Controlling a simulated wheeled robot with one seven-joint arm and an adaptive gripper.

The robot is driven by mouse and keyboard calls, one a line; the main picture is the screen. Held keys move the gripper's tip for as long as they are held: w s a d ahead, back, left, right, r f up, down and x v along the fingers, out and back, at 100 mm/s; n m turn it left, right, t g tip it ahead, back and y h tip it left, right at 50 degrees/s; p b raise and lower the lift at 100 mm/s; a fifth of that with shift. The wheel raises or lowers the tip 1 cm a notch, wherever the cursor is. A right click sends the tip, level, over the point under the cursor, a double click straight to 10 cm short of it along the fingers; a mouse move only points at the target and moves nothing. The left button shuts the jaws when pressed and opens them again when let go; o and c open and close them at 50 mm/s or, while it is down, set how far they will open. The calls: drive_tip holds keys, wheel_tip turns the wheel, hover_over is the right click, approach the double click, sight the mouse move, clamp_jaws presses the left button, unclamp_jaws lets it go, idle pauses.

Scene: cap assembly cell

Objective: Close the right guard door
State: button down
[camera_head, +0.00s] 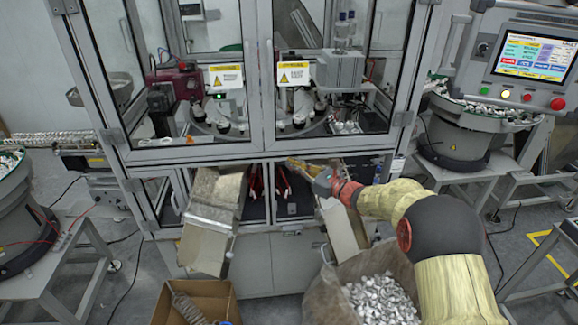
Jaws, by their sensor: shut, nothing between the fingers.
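The right guard door (340,145) is a glass panel in a grey metal frame with a yellow warning label. In the head view its lower edge lines up closely with that of the left guard door (195,153). It looks shut or nearly shut; a small gap cannot be ruled out. My gripper (293,163) is shut and empty at the lower left part of the right door, just under its bottom rail. I cannot tell whether it touches the rail. My arm comes in from the lower right and hides part of the machine's lower front.
Two metal chutes (212,215) slope out below the doors. A cardboard box (165,310) and a bin of small metal parts (380,300) stand on the floor in front. A control panel (534,58) and a bowl feeder (458,135) are at right; another feeder (22,225) is at left.

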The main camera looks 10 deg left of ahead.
drive_tip(key=s+d+f+n+g+h, duration=0.1)
drive_tip(key=s+f+n+g, duration=0.25)
drive_tip(key=s, duration=0.65)
drive_tip(key=s+d+f+n+g+h, duration=0.25)
drive_tip(key=s+n, duration=0.25)
drive_tip(key=s, duration=0.5)
drive_tip(key=s+d+f+n+g+h, duration=0.1)
drive_tip(key=s+f+n+g, duration=0.25)
drive_tip(key=s, duration=0.65)
drive_tip(key=s+d+r+n+h+b, duration=0.1)
drive_tip(key=s+d+r+n+h, duration=0.2)
drive_tip(key=s+d+n+h, duration=0.9)
drive_tip(key=s+d+r+t+b, duration=0.1)
drive_tip(key=s+d+r+t, duration=0.1)
drive_tip(key=d, duration=0.4)
drive_tip(key=s+d+r+t+y+b, duration=0.1)
drive_tip(key=s+d+r+t, duration=0.2)
drive_tip(key=s+d+r, duration=0.2)
drive_tip(key=shift+d+r, duration=0.7)
drive_tip(key=shift+d, duration=0.4)
